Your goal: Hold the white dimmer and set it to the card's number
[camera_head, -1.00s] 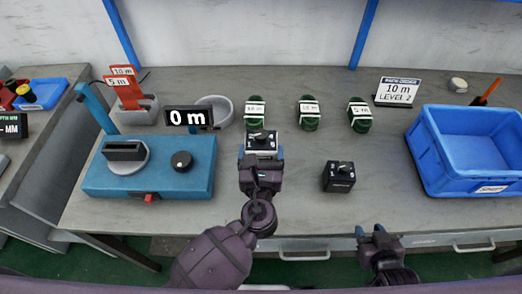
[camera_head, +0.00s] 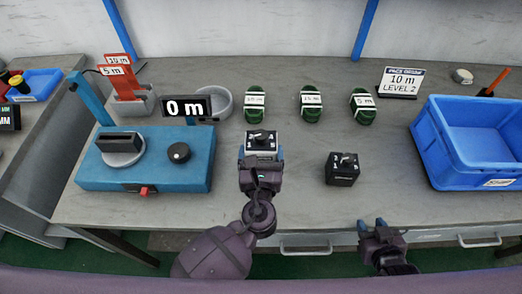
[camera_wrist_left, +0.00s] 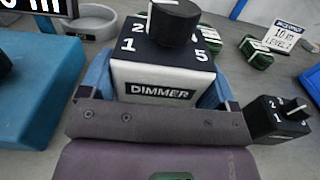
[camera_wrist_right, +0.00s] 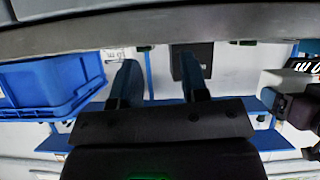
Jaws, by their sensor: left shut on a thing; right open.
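The white dimmer (camera_head: 261,144) has a white body, a dark numbered top and a black knob. In the left wrist view its white front (camera_wrist_left: 165,84) reads DIMMER and the numbers 1, 2 and 5 show around the knob (camera_wrist_left: 172,22); the knob's setting cannot be read. My left gripper (camera_head: 261,152) is shut on its sides, near the bench's front middle. The card (camera_head: 401,82) at the back right reads 10 m, LEVEL 2. My right gripper (camera_head: 372,224) is open and empty at the front edge, apart from the dimmer.
A black dimmer-like box (camera_head: 342,174) stands right of my left gripper. Several green coils with labels (camera_head: 311,103) lie behind. A blue machine (camera_head: 145,178) with a 0 m display (camera_head: 188,108) is left. A blue crate (camera_head: 438,160) is right. Bench between box and crate is clear.

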